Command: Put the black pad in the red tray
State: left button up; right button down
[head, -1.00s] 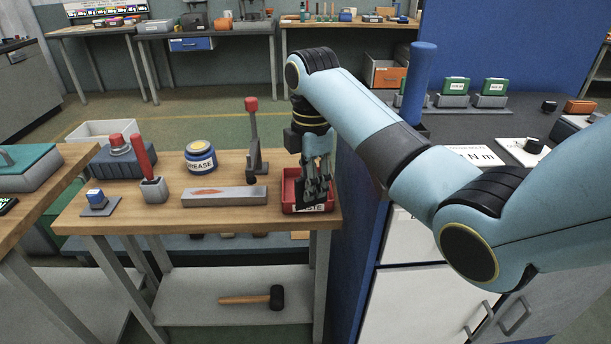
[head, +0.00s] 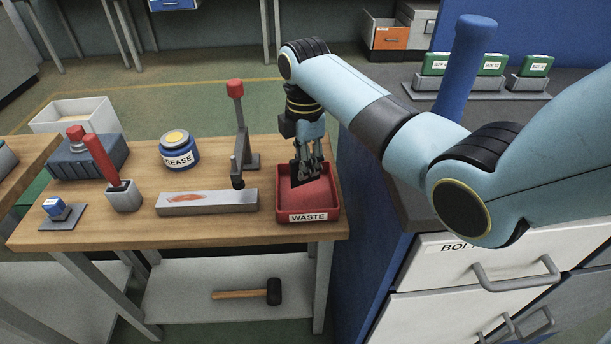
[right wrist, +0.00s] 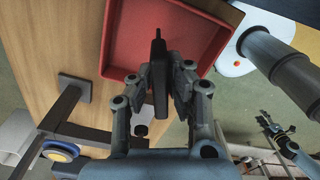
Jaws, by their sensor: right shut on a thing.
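The red tray (head: 309,207), labelled WASTE, sits at the right end of the wooden bench in the head view. It also shows in the right wrist view (right wrist: 117,40). My right gripper (head: 306,172) is above the tray, pointing down. It is shut on the black pad (right wrist: 159,80), which stands on edge between the fingers in the right wrist view. In the head view the dark pad (head: 300,181) shows at the fingertips, over the tray's inside. Whether its lower edge touches the tray floor I cannot tell.
A lever tool with a red knob (head: 235,88) stands just left of the tray. Farther left are a grey stone (head: 207,201), a grease tin (head: 179,150) and a holder (head: 123,197). A blue panel (head: 352,215) borders the bench on the right.

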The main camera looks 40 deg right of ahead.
aim_at(305, 183)
notch_tip(305, 183, down, 3)
jog(key=shift+r, duration=0.1)
jog(key=shift+f, duration=0.3)
pick_arm(q)
jog(key=shift+w+d+f, duration=0.1)
jog(key=shift+w+d, duration=0.1)
jog(key=shift+w, duration=0.35)
jog(key=shift+w+d, duration=0.15)
jog(key=shift+w, duration=0.4)
jog(key=shift+s, duration=0.1)
pick_arm(e)
jog(key=shift+f, duration=0.15)
jog(key=c, duration=1.3)
grip_release()
pick_arm(q)
jog(key=shift+s, duration=0.3)
jog(key=shift+a+r, duration=0.15)
jog(key=shift+r, duration=0.05)
pick_arm(e)
notch_tip(305, 183, up, 12)
jog(key=shift+r, duration=0.15)
